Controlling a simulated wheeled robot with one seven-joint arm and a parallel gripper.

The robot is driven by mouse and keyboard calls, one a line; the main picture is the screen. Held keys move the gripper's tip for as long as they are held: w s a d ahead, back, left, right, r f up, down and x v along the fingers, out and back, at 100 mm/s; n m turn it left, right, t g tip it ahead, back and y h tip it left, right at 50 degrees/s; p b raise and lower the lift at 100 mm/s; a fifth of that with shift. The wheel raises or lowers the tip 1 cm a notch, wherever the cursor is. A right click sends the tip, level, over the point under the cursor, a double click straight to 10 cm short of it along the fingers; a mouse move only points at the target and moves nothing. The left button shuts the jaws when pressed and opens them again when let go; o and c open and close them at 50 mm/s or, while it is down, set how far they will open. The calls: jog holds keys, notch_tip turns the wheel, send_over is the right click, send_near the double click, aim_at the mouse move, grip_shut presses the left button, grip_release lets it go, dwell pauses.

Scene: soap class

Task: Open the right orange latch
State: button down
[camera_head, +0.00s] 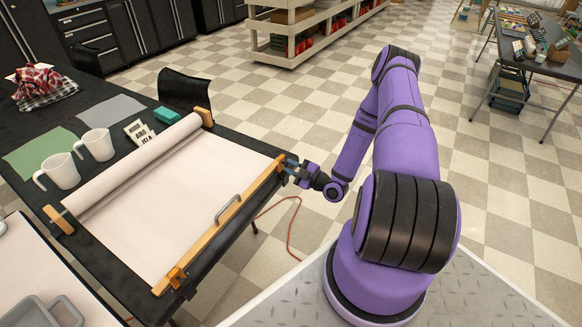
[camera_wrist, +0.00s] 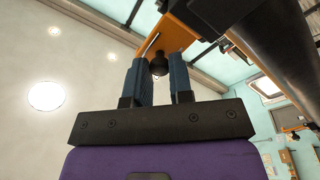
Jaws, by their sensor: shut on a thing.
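A paper roll holder lies on the black table, with a wooden bar (camera_head: 236,212) across the white paper. One orange latch (camera_head: 176,276) sits at the bar's near-left end. My gripper (camera_head: 291,168) is at the bar's far-right end and largely hides the latch there. In the wrist view, the blue fingers (camera_wrist: 158,80) are on either side of a dark round knob (camera_wrist: 158,63), shut on it. The orange latch (camera_wrist: 178,38) shows just beyond the fingertips. Whether it is open I cannot tell.
A grey handle (camera_head: 228,208) stands up from the bar. The white paper roll (camera_head: 140,165) lies at the back, with two white mugs (camera_head: 60,170), a teal block (camera_head: 168,115) and cloths behind it. A black chair (camera_head: 184,90) stands beyond the table.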

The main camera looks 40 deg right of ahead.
jog(key=c, duration=1)
grip_release()
jog(key=v, duration=1.1)
jog(key=shift+w, duration=0.1)
